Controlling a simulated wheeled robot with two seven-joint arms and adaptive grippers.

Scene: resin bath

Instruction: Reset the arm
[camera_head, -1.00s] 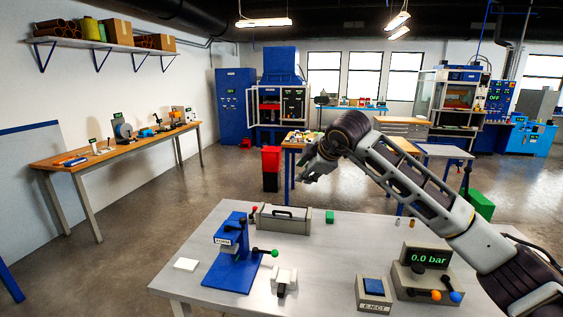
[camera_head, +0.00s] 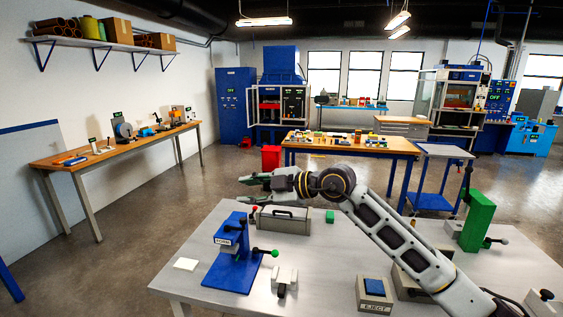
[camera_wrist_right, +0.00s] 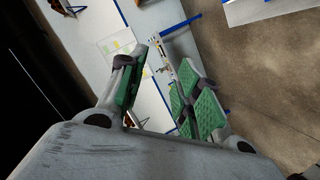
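My right arm (camera_head: 385,228) comes in from the lower right of the head view and reaches left above the grey table. Its gripper (camera_head: 256,183) points left, above the grey box with a black handle and close to the top of the blue press. No object shows in it. In the right wrist view, the gripper's green-padded fingers (camera_wrist_right: 158,92) stand apart with a gap between them. My left gripper is not in either view.
The grey table (camera_head: 325,280) carries a blue press (camera_head: 232,262) with levers, a grey handled box (camera_head: 284,222), an eject button box (camera_head: 374,294) and a green upright device (camera_head: 478,221). My arm partly hides the gauge box. A wooden-topped bench (camera_head: 350,147) stands behind.

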